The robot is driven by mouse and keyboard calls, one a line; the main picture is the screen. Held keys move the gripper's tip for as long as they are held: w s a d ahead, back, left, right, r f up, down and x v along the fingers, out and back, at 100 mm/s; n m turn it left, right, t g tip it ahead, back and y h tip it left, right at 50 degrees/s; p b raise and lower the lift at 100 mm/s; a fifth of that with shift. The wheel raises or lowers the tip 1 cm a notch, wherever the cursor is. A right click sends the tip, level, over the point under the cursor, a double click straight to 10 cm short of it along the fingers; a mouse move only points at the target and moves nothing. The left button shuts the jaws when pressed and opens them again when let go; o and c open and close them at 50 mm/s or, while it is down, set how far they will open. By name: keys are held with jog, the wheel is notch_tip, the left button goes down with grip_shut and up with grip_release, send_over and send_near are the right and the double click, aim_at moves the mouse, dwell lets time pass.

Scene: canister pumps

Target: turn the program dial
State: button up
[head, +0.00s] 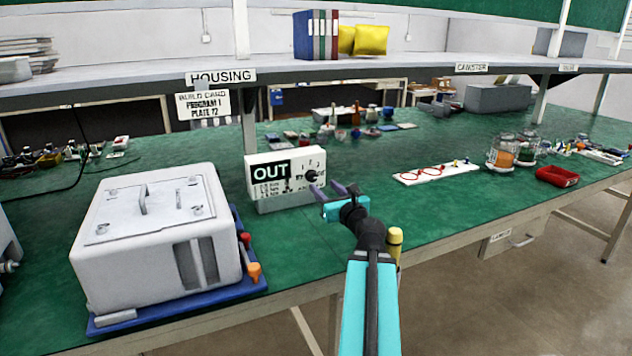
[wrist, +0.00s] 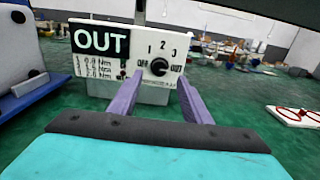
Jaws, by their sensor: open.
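The program dial (wrist: 159,67) is a black round knob on the right part of a white box's front. Marks OFF, 1, 2, 3 and OUT ring it. The box (head: 286,204) stands on the green bench and bears a black OUT sign (wrist: 100,41). The dial also shows in the head view (head: 312,176), close to my fingertips. My gripper (head: 340,190) is open and empty in front of the box. In the wrist view its two purple fingers (wrist: 158,90) point at the box, with the dial seen between and just above their tips. I cannot tell whether they touch it.
A grey housing (head: 150,240) on a blue base stands left of the box. A card (head: 203,105) hangs from the shelf.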

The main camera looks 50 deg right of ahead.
aim_at(314, 176)
jog(key=shift+w+d+r+p, duration=0.1)
jog(key=shift+w+p, duration=0.05)
jog(key=shift+p, duration=0.35)
jog(key=shift+p+x, duration=2.15)
jog(key=shift+x, duration=1.4)
jog(key=c, duration=1)
jog(key=shift+c, duration=0.2)
